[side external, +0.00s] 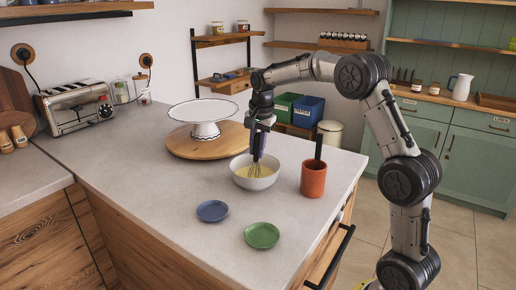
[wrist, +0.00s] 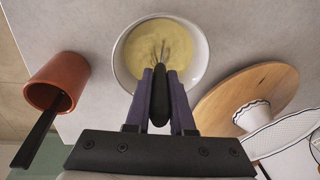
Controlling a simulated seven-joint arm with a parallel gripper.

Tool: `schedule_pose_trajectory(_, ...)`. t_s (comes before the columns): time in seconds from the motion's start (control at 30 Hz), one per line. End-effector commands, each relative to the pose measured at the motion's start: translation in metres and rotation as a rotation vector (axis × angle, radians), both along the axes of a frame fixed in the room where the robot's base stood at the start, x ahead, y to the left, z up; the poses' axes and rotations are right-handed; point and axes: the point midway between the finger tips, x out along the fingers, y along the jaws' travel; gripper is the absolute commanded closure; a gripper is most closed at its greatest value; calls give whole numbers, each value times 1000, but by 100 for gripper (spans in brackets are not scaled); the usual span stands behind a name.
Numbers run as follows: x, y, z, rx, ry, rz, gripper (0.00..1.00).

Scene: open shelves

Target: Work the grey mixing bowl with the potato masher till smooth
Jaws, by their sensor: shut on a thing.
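The mixing bowl (side external: 243,181), pale grey-white outside, stands on the counter and holds a yellow batter-like mix (wrist: 135,52). It also shows in the wrist view (wrist: 204,58). My gripper (side external: 259,150) is above the bowl, its purple fingers shut on the black handle of a wire whisk (side external: 256,170). The whisk points down with its wires in the mix; their lower ends are hidden. It looks like a whisk, not a potato masher. A black-handled utensil (side external: 318,147) stands in the orange crock (side external: 313,181); its head is hidden, so I cannot tell what it is.
The crock stands right of the bowl. A white cake stand (side external: 205,129) sits on a round wooden board (side external: 184,148) behind left. A blue saucer (side external: 212,211) and a green saucer (side external: 262,235) lie in front. A toaster (side external: 76,105) is far left. The counter's left middle is clear.

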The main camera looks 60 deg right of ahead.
Motion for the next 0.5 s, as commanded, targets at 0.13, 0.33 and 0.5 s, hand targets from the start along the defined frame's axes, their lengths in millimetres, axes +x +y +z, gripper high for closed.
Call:
schedule_pose_trajectory(0.13,0,-5,-2,1,3,-1,100)
schedule_pose_trajectory(0.33,0,-10,-2,1,3,-1,100)
schedule_pose_trajectory(0.5,3,-6,-2,1,2,1,100)
